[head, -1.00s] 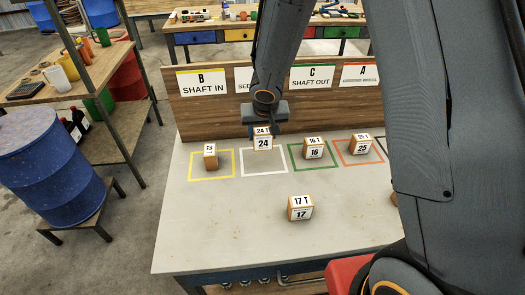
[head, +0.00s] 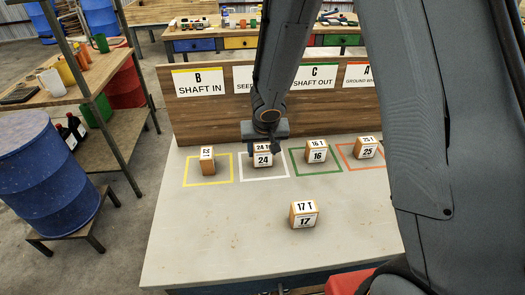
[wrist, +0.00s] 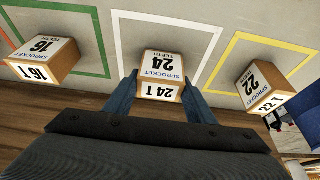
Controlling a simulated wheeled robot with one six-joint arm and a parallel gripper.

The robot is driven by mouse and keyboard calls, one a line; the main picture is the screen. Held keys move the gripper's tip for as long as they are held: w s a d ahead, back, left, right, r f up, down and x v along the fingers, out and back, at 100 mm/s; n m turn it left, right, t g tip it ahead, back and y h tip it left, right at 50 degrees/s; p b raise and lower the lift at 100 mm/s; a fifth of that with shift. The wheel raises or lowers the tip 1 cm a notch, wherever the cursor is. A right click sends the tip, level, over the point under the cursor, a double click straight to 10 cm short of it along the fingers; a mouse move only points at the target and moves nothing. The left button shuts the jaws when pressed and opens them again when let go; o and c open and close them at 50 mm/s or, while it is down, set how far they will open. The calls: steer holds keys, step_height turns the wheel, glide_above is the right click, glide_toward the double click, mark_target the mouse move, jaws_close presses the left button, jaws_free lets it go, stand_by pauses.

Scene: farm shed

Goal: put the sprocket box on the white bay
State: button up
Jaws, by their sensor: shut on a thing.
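The sprocket box marked 24 (head: 263,159) is a small wooden-sided block with white labels. My gripper (head: 266,143) is shut on it from above and behind. In the wrist view the box (wrist: 161,72) sits upright between the two blue fingers. The white bay (head: 265,174) is a white outline on the grey bench top, in the second place from the left. The box is inside the outline as seen from above, towards its back part. It is at or very near the bench surface; I cannot tell whether it touches.
A box marked 22 (wrist: 262,85) stands in the yellow bay to the left in the head view. Box 16 (head: 317,152) is in the green bay and box 25 (head: 366,148) in the orange bay. Box 17 (head: 304,215) stands alone in front. A wooden sign board (head: 222,108) rises behind.

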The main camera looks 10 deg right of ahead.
steer(key=shift+f+b, duration=0.2)
steer(key=shift+b, duration=0.1)
steer(key=o, duration=1.1)
steer(key=shift+r, duration=0.15)
steer(key=shift+r+p, duration=0.3)
steer(key=shift+p, duration=0.2)
steer(key=p+v, duration=0.6)
steer(key=v, duration=0.6)
steer(key=s+d+r+g, duration=0.1)
steer(key=s+d+r, duration=0.2)
steer(key=s+d, duration=0.2)
steer(key=s+d+r+g, duration=0.1)
steer(key=s+d+r, duration=0.2)
steer(key=s+d, duration=0.3)
steer(key=s, duration=0.4)
steer(key=shift+s+d, duration=0.25)
